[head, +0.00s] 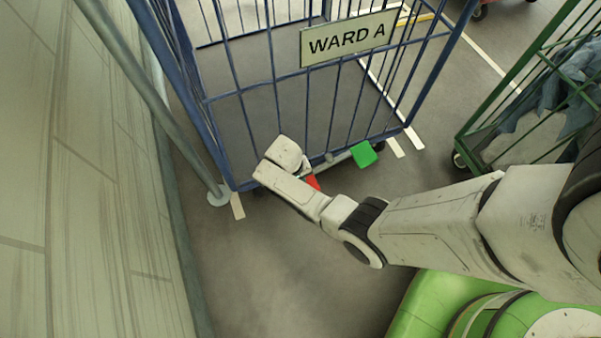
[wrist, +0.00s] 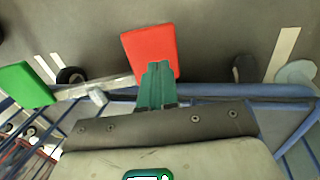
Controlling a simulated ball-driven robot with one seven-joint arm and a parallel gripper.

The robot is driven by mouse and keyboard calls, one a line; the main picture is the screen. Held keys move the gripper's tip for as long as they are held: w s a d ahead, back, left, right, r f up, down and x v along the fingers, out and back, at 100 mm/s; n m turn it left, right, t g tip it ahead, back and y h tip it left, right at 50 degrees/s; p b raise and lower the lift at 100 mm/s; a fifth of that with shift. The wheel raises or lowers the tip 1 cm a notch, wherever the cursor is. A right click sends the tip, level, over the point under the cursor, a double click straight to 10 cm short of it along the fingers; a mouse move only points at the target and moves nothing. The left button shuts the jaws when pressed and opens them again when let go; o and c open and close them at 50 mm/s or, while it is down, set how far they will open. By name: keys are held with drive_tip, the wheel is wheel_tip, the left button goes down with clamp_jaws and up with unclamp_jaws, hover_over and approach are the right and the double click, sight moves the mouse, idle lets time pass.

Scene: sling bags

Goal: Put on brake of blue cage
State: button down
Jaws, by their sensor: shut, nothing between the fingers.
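The blue cage (head: 236,92) has a "WARD A" sign (head: 349,38) on its front. Low at its front is a brake bar with a red pedal (head: 313,183) and a green pedal (head: 364,154). In the head view my arm partly covers the red pedal. In the wrist view the red pedal (wrist: 148,48) lies just beyond my gripper (wrist: 157,68), and the green pedal (wrist: 26,86) is off to the left. My gripper's teal fingers are shut and empty, overlapping the red pedal's near edge. I cannot tell whether they touch it.
A pole (head: 150,100) with a round foot stands left of the cage, near the wall (head: 70,170). A green cage (head: 510,100) holding blue cloth stands at the right. White floor marks (head: 396,146) lie by the blue cage. Bare floor (head: 280,270) lies in front of it.

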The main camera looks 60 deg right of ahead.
drive_tip(key=p+v, duration=0.4)
drive_tip(key=v, duration=0.6)
drive_tip(key=shift+w+a+r, duration=0.25)
drive_tip(key=shift+w+a, duration=0.15)
drive_tip(key=shift+a, duration=0.05)
drive_tip(key=s+a+r+n+t+y, duration=0.1)
drive_tip(key=s+a+r+n, duration=0.2)
drive_tip(key=s+r, duration=0.6)
drive_tip(key=s+a+r+n+t+y, duration=0.1)
drive_tip(key=s+a+r+n, duration=0.25)
drive_tip(key=s+r, duration=0.45)
wheel_tip(320, 180, up, 23)
drive_tip(key=p, duration=2.2)
drive_tip(key=shift+s+p, duration=0.25)
drive_tip(key=shift+p, duration=0.1)
drive_tip(key=shift+a, duration=0.1)
